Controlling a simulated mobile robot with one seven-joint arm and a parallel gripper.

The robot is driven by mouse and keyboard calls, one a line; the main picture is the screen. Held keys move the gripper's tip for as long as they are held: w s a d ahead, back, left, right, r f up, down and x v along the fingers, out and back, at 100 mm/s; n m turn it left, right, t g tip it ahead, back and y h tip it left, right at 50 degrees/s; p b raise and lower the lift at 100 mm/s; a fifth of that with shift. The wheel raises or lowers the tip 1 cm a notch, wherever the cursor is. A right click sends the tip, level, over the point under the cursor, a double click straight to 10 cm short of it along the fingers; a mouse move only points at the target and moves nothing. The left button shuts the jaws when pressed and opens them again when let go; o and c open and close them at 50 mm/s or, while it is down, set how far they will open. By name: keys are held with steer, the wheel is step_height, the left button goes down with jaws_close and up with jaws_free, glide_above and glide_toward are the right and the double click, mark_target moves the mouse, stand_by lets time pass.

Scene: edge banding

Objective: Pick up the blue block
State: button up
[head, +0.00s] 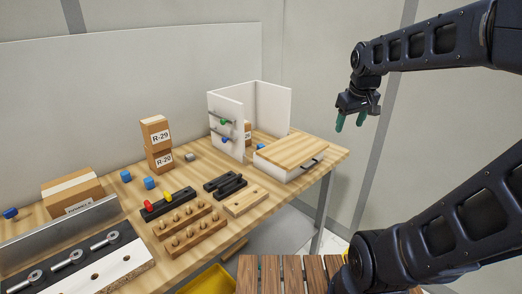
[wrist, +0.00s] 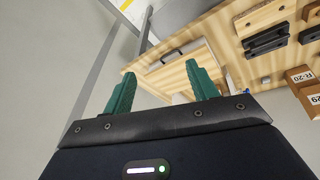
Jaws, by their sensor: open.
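A small blue piece (head: 260,146) shows partly behind the wooden-topped box. I cannot tell which one the task means. My gripper (head: 350,121) is raised in the air beyond the bench's right end, apart from all the blocks. Its green fingers are open and empty, also in the wrist view (wrist: 160,70).
Cardboard boxes (head: 158,145) are stacked behind the middle blocks. A white panel unit (head: 228,122) with handles and a wooden-topped box (head: 290,152) stand at the right end. Black holders and peg racks (head: 188,226) fill the front. A yellow bin (head: 208,281) is below.

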steer(key=w+a+n+g, duration=0.1)
steer(key=w+a+n, duration=0.2)
steer(key=w, duration=0.4)
steer(key=w+a+n, duration=0.2)
steer(key=w+n, duration=0.1)
steer(key=w, duration=0.4)
steer(key=n+g+h, duration=0.1)
steer(key=n+g, duration=0.1)
steer(key=n, duration=1.2)
glide_above(261, 144)
steer(key=f, duration=2.2)
steer(key=shift+s+a, duration=0.2)
steer(key=shift+s, duration=0.1)
steer(key=shift+f, duration=2.6)
steer(key=f, duration=0.4)
steer(key=shift+w+d+f, duration=0.1)
steer(key=shift+d+f, duration=0.1)
steer(key=c, duration=1.1)
